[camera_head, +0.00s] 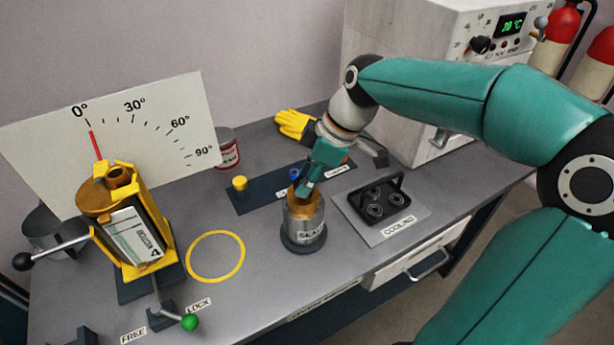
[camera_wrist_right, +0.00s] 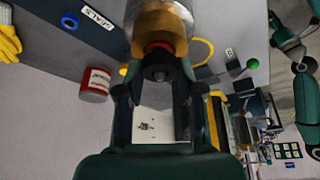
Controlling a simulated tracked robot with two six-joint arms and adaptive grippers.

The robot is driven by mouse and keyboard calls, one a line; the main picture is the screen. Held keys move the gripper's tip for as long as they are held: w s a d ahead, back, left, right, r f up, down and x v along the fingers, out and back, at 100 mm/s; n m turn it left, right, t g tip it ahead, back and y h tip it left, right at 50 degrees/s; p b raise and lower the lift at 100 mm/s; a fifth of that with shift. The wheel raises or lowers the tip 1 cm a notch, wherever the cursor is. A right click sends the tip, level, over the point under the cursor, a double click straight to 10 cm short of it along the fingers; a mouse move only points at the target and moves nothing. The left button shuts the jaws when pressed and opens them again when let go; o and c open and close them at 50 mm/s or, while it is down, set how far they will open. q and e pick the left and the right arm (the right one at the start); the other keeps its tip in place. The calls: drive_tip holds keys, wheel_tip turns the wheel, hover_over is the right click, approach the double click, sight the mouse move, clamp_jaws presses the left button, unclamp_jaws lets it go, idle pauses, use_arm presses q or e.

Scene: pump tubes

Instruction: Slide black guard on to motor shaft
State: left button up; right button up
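In the head view my right gripper (camera_head: 305,190) points down over the mouth of a silver cylinder (camera_head: 302,222) with a yellow-gold upper part, standing upright on a dark round base. In the right wrist view the fingers (camera_wrist_right: 160,88) are spread apart. A dark round part (camera_wrist_right: 158,66) with a red ring (camera_wrist_right: 158,47) behind it shows between them, in line with the gold and silver body (camera_wrist_right: 160,20). I cannot tell whether the fingers touch it, nor whether this dark part is the black guard or the shaft. My left gripper is not seen.
A yellow tilting cradle (camera_head: 152,222) stands left, its red pointer near 0°. A black tray (camera_head: 378,200) with round parts lies right of the cylinder. A red-and-white can (camera_head: 227,148) and yellow gloves (camera_head: 294,124) are behind. A yellow ring (camera_head: 216,278) marks clear bench.

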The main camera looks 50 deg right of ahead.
drive_tip(key=o, duration=0.5)
drive_tip(key=shift+r, duration=0.1)
drive_tip(key=v, duration=1.1)
drive_tip(key=shift+s+r, duration=0.15)
drive_tip(key=shift+r, duration=0.25)
drive_tip(key=shift+d, duration=0.1)
